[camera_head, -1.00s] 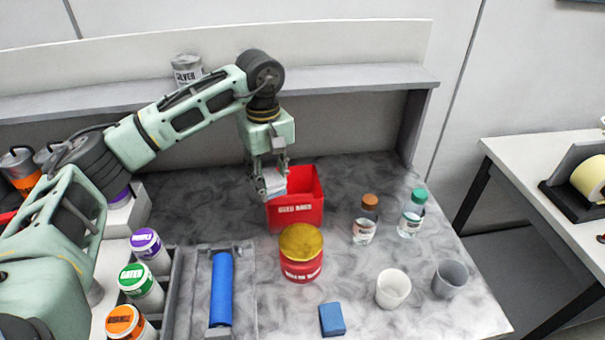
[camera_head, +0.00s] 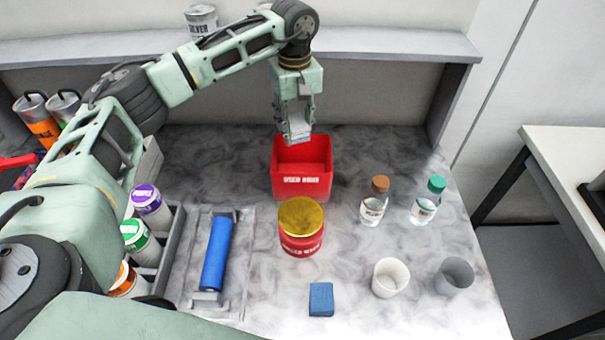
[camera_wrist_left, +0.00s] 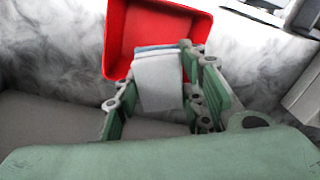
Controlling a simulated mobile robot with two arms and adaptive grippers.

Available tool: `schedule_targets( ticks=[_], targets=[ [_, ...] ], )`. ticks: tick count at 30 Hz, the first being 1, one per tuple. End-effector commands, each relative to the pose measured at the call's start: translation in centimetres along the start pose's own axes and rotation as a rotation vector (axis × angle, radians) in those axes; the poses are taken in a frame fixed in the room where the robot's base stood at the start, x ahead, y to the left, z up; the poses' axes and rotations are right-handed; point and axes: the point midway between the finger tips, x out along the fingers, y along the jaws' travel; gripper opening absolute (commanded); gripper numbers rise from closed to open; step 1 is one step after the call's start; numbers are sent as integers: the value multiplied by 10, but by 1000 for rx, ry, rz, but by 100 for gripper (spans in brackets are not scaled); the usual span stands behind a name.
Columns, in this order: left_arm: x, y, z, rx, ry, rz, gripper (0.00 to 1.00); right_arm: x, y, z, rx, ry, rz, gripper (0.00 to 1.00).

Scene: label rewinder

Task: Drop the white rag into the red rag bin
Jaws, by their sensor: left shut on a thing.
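The red rag bin (camera_head: 303,181) stands open on the marbled worktop, and it also shows in the left wrist view (camera_wrist_left: 118,42). My left gripper (camera_head: 297,133) is above the back part of the bin, pointing down. It is shut on the white rag (camera_wrist_left: 158,80), a folded pale cloth with a bluish edge. In the left wrist view the rag hangs between the fingers and overlaps the bin's opening. In the head view the rag is mostly hidden by the gripper. My right gripper is not in view.
A red can with a yellow lid (camera_head: 300,228) stands in front of the bin. Two capped bottles (camera_head: 373,203) and two cups (camera_head: 390,278) are to the right. A blue block (camera_head: 321,299) and a blue roller (camera_head: 217,254) lie nearer. A shelf (camera_head: 380,43) runs behind.

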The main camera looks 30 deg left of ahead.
Motion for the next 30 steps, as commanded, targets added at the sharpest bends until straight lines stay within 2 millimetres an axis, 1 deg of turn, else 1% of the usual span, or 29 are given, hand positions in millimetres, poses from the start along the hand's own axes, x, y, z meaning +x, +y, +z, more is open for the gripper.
schedule_targets(
  ticks=[1,3,6,11,12,19,26,27,30],
  targets=[
    [7,0,0,0,0,0,16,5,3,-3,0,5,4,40],
    [10,0,0,0,0,1,16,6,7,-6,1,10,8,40],
    [11,0,0,0,1,2,16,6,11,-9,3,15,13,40],
    [10,0,0,0,0,2,16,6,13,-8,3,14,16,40],
    [10,0,0,0,0,1,38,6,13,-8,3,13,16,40],
    [10,0,0,0,0,1,59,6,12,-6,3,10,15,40],
    [10,0,0,0,0,1,59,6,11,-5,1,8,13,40],
    [10,0,0,0,0,1,59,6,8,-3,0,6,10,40],
    [6,0,0,-1,1,2,59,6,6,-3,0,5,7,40]
  ],
)
